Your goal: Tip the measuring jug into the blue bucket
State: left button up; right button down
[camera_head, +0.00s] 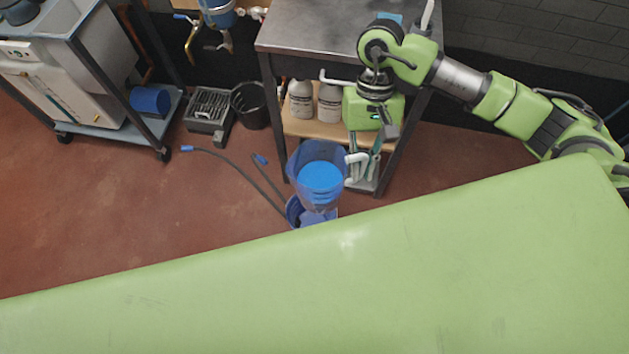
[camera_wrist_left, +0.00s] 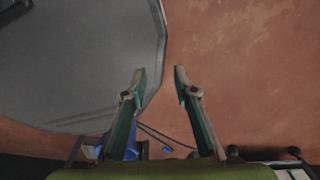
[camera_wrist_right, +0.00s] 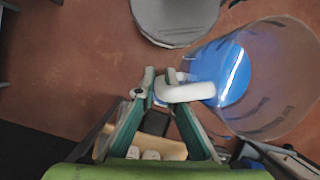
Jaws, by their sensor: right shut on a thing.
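The clear, blue-tinted measuring jug (camera_head: 317,150) holds blue liquid and looks about upright in the head view. My right gripper (camera_head: 361,166) is shut on its white handle. The right wrist view shows the handle (camera_wrist_right: 185,92) at the fingertips (camera_wrist_right: 160,75), with the jug's wide clear wall (camera_wrist_right: 275,85) to the right. The blue bucket (camera_head: 293,211) is on the floor, partly hidden behind the jug and the green surface in front. In the head view the jug overlaps it; their height gap is unclear. My left gripper (camera_wrist_left: 159,72) is open and empty, seen only in its wrist view.
A metal-topped workbench (camera_head: 310,35) stands behind the jug, with grey bottles (camera_head: 301,100) on its lower shelf. A black bucket (camera_head: 249,105) and a grey crate (camera_head: 209,108) stand left of it. A dark hose (camera_head: 240,170) lies on the floor. The left floor is mostly clear.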

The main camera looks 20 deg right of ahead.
aim_at(294, 208)
jog(key=k+j, duration=0.3)
jog(key=k, duration=0.2)
jog(key=k+j, duration=0.3)
jog(key=k, duration=0.15)
jog(key=k+j, duration=0.3)
jog(key=k, duration=0.2)
